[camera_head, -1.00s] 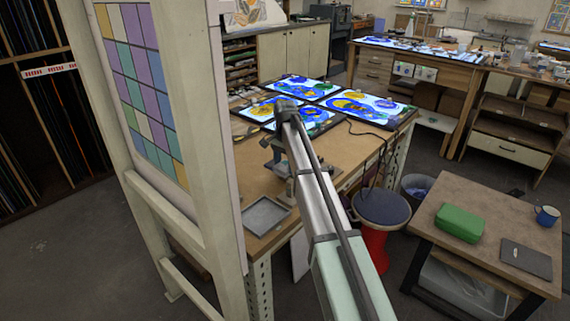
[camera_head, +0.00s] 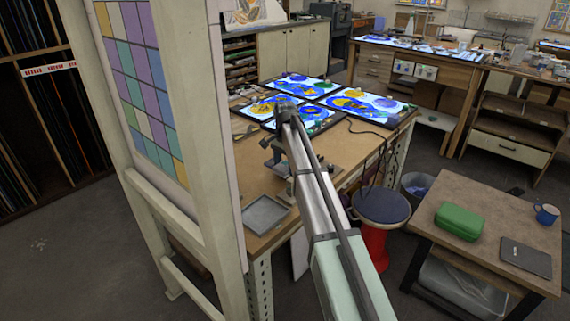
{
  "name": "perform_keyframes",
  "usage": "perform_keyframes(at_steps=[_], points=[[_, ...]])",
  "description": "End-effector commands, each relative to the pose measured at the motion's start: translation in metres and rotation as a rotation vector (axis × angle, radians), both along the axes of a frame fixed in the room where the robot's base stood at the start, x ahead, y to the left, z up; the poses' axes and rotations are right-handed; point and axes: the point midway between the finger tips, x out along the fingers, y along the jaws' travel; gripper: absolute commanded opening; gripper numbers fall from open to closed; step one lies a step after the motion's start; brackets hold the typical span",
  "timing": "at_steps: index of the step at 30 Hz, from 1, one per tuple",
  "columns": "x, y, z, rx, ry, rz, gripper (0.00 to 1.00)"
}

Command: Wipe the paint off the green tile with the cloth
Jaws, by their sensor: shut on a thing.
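A panel of coloured square tiles (camera_head: 144,88) stands upright on the left, in purple, teal-green, yellow and cream. Several tiles are greenish, such as one low on the panel (camera_head: 151,151); I cannot tell which is the task's green tile, and no paint smear can be made out. My arm (camera_head: 312,190) reaches up from the bottom over the workbench and ends in a dark joint. My gripper is hidden behind this arm, so neither its fingers nor any cloth can be made out.
The workbench (camera_head: 243,163) carries a grey square tray (camera_head: 265,215) and lit panels with blue and yellow patterns (camera_head: 366,105). A stool (camera_head: 380,207) stands beside it. At right, a low table (camera_head: 450,192) holds a green case (camera_head: 458,222), a dark flat slab (camera_head: 525,257) and a blue mug (camera_head: 546,214).

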Motion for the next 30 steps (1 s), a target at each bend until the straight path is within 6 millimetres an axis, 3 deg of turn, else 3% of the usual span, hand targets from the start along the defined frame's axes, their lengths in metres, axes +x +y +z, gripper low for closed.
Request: perform_keyframes(at_steps=[30], points=[[0.010,-0.011,-0.003,-0.001,-0.001,0.000,0.39]])
